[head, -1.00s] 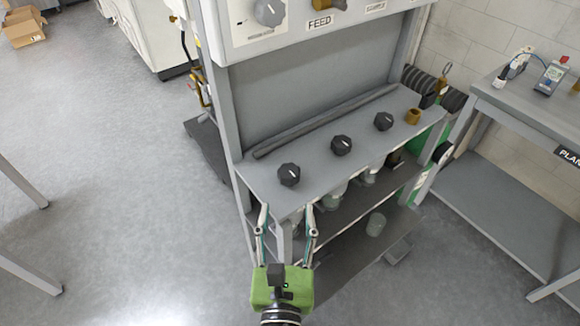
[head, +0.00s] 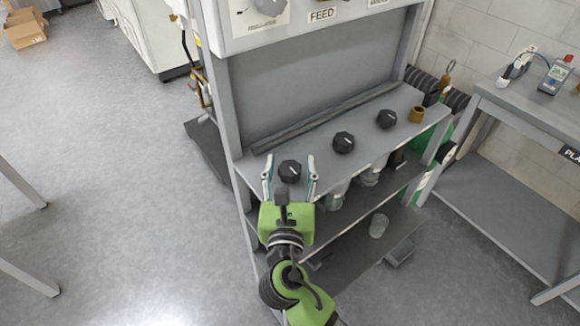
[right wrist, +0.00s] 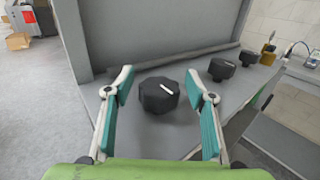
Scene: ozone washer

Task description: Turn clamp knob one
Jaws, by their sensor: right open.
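Three black clamp knobs with white marks sit in a row on the grey shelf (head: 391,115). The leftmost knob (head: 290,171) is nearest to me. The middle knob (head: 343,143) and the right knob (head: 387,118) stand farther along. My right gripper (head: 289,175) is open, with a finger on each side of the leftmost knob. In the right wrist view this knob (right wrist: 158,95) is between the teal finger pads, with a gap on both sides. My left gripper is not in view.
A dark bar (head: 330,121) lies along the back of the shelf. A brass fitting (head: 417,114) stands at the shelf's right end. Jars (head: 379,226) stand below. A grey side table (head: 520,110) is at the right. Open floor lies left.

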